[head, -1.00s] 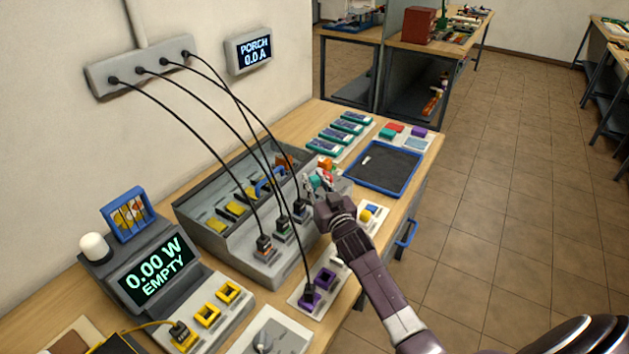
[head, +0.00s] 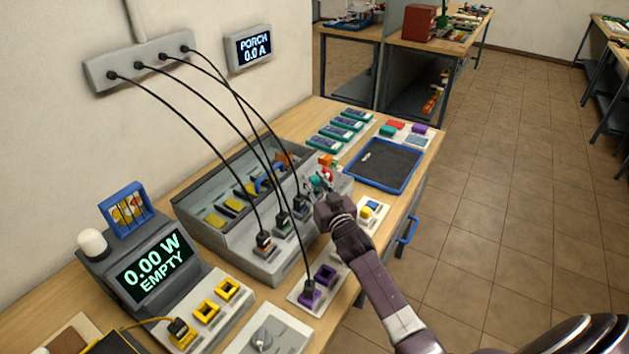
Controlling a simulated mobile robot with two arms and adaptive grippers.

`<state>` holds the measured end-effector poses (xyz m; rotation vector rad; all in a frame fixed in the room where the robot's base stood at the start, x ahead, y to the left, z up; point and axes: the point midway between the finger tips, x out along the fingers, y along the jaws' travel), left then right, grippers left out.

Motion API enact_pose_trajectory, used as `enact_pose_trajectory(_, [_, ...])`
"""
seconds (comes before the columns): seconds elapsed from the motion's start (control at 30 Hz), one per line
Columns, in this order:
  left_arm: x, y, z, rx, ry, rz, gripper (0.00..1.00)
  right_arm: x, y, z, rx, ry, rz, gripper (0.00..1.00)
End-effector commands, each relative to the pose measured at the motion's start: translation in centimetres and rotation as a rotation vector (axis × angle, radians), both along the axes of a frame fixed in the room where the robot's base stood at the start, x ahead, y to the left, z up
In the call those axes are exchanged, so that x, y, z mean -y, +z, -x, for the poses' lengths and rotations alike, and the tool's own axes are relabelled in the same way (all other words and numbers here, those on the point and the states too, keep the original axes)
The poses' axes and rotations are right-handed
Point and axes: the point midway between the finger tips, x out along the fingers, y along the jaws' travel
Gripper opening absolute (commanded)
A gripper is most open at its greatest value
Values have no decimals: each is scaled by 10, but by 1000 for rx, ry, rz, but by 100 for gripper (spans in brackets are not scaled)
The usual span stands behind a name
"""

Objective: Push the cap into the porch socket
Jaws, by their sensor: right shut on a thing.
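My right gripper (head: 319,186) is at the right end of the grey sloped socket box (head: 262,262), its arm reaching in from the lower right. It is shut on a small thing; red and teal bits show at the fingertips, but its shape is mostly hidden. I cannot tell whether this is the cap or whether it touches a socket. Any socket right at the fingertips is hidden by the hand. The wall display (head: 249,49) reads "PORCH 0.0 A". My left gripper is not in view.
Black cables run from the wall strip (head: 135,68) to plugs on the box and to a purple plug (head: 309,293). A blue-rimmed tray (head: 352,180) lies behind the hand. A meter (head: 152,268) reads "0.00 W EMPTY". An orange block (head: 325,161) stands close behind the gripper.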

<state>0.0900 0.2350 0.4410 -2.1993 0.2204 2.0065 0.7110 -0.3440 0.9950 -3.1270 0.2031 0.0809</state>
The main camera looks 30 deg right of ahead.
Motion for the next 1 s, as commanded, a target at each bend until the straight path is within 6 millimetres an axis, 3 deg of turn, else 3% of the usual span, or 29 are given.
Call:
enact_pose_trajectory(0.77, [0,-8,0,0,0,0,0,0,-10,0,0,0,0,6])
enact_pose_trajectory(0.8, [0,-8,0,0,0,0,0,0,-10,0,0,0,0,25])
enact_pose_trajectory(1.0, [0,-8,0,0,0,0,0,0,-10,0,0,0,0,28])
